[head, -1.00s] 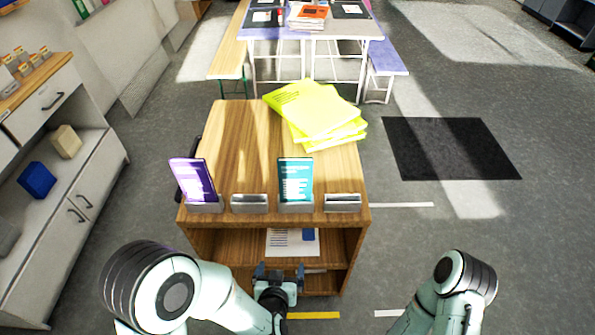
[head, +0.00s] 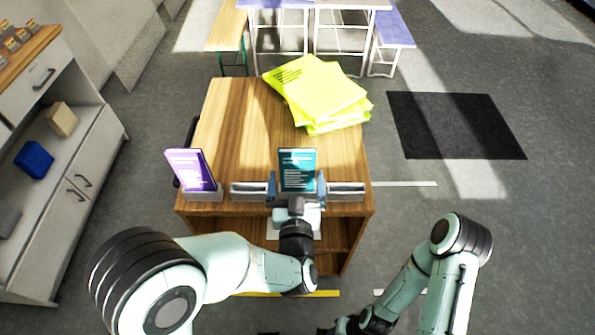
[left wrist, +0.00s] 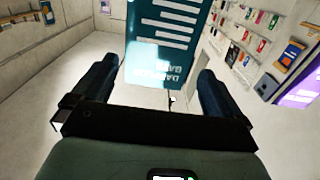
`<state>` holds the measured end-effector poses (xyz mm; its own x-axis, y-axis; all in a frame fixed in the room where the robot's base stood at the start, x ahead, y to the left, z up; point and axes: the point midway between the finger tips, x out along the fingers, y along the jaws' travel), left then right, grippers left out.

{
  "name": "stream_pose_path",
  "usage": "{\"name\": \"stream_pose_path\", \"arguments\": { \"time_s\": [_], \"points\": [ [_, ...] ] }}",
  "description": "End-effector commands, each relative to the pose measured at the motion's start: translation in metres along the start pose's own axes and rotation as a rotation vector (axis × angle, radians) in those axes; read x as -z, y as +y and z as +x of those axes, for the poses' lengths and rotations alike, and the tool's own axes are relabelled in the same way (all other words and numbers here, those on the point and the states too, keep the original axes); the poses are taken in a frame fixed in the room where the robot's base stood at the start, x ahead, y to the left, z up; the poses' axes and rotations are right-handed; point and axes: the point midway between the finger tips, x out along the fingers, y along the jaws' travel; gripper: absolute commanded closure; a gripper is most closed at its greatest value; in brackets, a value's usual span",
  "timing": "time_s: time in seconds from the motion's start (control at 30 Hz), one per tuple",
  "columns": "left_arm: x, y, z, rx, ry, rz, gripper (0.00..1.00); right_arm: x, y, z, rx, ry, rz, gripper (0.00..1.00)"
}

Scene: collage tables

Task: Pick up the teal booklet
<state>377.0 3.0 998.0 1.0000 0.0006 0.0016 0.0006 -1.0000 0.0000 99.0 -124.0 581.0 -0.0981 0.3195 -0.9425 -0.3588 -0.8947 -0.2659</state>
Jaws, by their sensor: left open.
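The teal booklet (head: 297,168) stands upright in a small metal holder at the front edge of the wooden cart. My left gripper (head: 296,188) is open, with one finger on each side of the booklet's lower part. In the left wrist view the teal booklet (left wrist: 160,50) is between the two spread fingers of my left gripper (left wrist: 155,80), with gaps on both sides. The booklet's holder is mostly hidden by my gripper. My right arm's dark end (head: 348,325) is low at the bottom edge; its fingers cannot be made out.
A purple booklet (head: 190,169) stands in a holder to the left. Empty metal holders (head: 248,190) flank the teal booklet. Yellow-green booklets (head: 318,92) lie in a pile at the back of the wooden cart (head: 235,125). A grey cabinet (head: 75,160) is at the left.

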Motion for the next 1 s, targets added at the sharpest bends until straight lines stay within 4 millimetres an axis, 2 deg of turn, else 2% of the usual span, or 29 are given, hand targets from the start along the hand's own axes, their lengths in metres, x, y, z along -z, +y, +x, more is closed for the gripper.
{"name": "stream_pose_path", "arguments": {
  "time_s": [0.17, 0.43, 0.73, 0.77, 0.9, 0.93, 1.0],
  "points": [
    [-0.001, 0.0, 0.013, 0.001, -0.001, 0.001, 0.0, 0.001, -0.001, -0.004, 0.0, 0.001, 0.0, 0.57],
    [-0.002, 0.002, 0.051, 0.001, 0.0, 0.0, 0.0, 0.004, -0.007, -0.016, 0.003, 0.007, -0.002, 0.57],
    [-0.004, 0.002, 0.057, -0.001, -0.002, 0.0, 0.0, 0.004, -0.007, -0.016, 0.003, 0.008, -0.003, 0.57],
    [-0.004, 0.002, 0.057, -0.001, -0.002, 0.0, 0.03, 0.004, -0.007, -0.016, 0.003, 0.008, -0.003, 0.57],
    [-0.004, 0.002, 0.056, -0.001, -0.002, 0.0, 0.49, 0.004, -0.007, -0.016, 0.003, 0.008, -0.003, 0.57],
    [-0.004, 0.002, 0.056, -0.001, -0.002, 0.0, 0.56, 0.004, -0.007, -0.016, 0.003, 0.008, -0.003, 0.57],
    [-0.004, 0.003, 0.056, -0.001, 0.0, -0.001, 0.56, 0.004, -0.007, -0.016, 0.003, 0.008, -0.003, 0.57]
  ]
}}
